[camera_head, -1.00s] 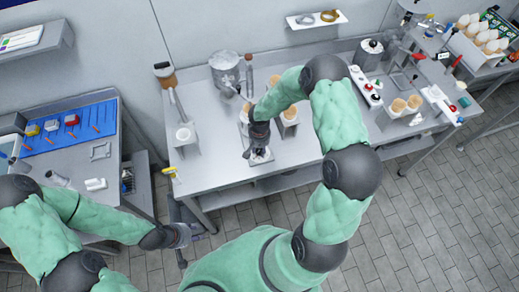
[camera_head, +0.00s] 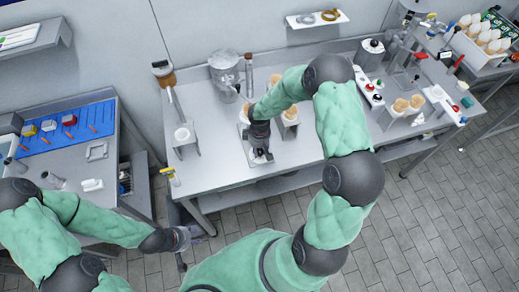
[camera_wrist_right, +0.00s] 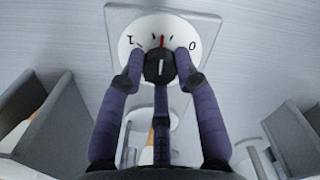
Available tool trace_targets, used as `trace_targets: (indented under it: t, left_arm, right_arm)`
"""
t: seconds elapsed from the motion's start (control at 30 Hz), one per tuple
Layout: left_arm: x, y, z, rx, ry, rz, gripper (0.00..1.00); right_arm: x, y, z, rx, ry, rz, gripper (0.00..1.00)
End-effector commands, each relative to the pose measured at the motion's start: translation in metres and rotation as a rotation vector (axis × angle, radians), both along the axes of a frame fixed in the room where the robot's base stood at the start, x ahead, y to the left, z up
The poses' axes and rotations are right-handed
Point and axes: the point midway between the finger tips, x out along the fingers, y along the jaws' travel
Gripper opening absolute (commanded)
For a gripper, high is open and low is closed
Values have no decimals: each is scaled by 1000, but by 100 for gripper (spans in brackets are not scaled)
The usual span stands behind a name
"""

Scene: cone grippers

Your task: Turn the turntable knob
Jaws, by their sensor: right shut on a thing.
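The turntable knob (camera_wrist_right: 158,67) is a small black knob with a white line, set on a round white dial (camera_wrist_right: 137,42) marked 1 on the left and 0 on the right. A red mark stands on the dial between them. The dial sits on a grey square plate (camera_wrist_right: 120,14). My right gripper (camera_wrist_right: 158,66) is shut on the knob, with a finger on each side. In the head view my right gripper (camera_head: 259,155) reaches down to the table's front middle and hides most of the knob. My left gripper (camera_head: 186,243) hangs empty beyond the table's front left corner, its fingers apart.
A small stand (camera_head: 186,137) is to the left. A blue mat (camera_head: 70,128) lies on the left table.

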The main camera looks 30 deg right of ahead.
Motion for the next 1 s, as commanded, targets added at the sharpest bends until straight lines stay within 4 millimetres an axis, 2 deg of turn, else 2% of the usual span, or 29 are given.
trace_targets:
  t: [0.7, 1.0]
  left_arm:
    - [0, 0, 15, 0, 0, 0, 40]
    - [0, 0, 23, 0, 0, 0, 40]
  right_arm:
    - [0, 0, 1, 0, 0, 677, 0]
    - [0, 0, 1, 1, 0, 910, 0]
